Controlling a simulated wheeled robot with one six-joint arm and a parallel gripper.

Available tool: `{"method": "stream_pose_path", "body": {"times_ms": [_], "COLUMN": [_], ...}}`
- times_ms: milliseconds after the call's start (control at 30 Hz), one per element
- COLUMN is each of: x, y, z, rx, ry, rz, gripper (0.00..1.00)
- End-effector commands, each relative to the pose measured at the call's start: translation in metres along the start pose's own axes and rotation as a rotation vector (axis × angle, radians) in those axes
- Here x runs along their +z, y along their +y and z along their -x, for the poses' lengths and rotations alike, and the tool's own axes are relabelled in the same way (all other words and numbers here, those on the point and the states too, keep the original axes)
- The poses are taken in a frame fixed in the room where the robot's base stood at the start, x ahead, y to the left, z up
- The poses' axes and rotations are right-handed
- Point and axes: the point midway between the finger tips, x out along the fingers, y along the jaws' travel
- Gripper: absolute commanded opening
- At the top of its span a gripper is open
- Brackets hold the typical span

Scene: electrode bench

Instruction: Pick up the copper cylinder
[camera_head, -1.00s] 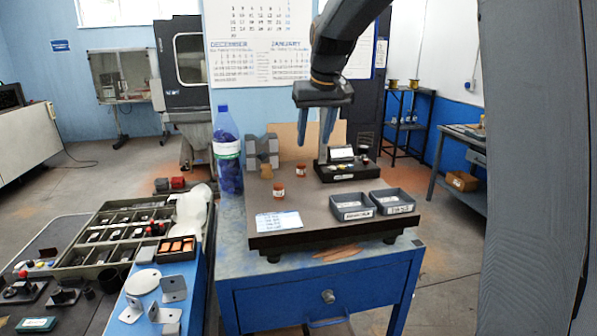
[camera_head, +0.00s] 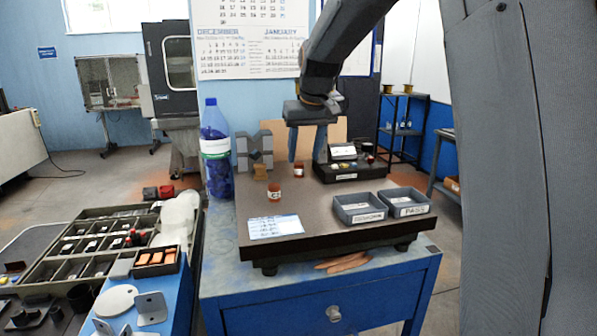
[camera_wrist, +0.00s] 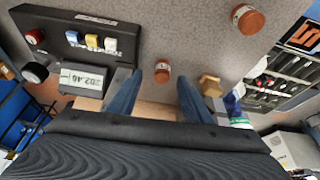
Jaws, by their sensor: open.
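Two small copper-coloured cylinders with white labels stand on the dark bench plate (camera_head: 330,213). The rear cylinder (camera_head: 299,170) is close to my gripper (camera_head: 306,156); the front cylinder (camera_head: 275,193) is nearer the camera. In the wrist view, the rear cylinder (camera_wrist: 162,70) appears between and just beyond the fingertips of my gripper (camera_wrist: 160,78), and the front cylinder (camera_wrist: 248,19) is at the upper right. My gripper points down, open and empty, above the plate. Whether a finger touches the rear cylinder cannot be told.
A brass-coloured piece (camera_head: 261,172) stands left of the rear cylinder, before a grey block (camera_head: 254,150). A black instrument with a display (camera_head: 345,168) is close on the right. Two labelled grey trays (camera_head: 360,208) sit at front right. A blue-capped bottle (camera_head: 215,150) stands left.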

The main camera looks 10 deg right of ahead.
Motion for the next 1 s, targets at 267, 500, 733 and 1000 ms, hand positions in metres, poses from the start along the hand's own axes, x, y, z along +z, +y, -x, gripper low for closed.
{"method": "stream_pose_path", "body": {"times_ms": [267, 500, 733, 1000], "x": [-0.002, -0.003, -0.003, -0.003], "y": [-0.006, -0.006, -0.005, -0.005], "z": [-0.033, -0.054, -0.055, -0.055], "rx": [-0.002, -0.001, -0.001, -0.001], "ry": [-0.004, 0.000, 0.000, 0.000], "rz": [0.002, 0.002, 0.002, 0.001], "gripper": [0.45, 0.45, 0.42, 0.00]}}
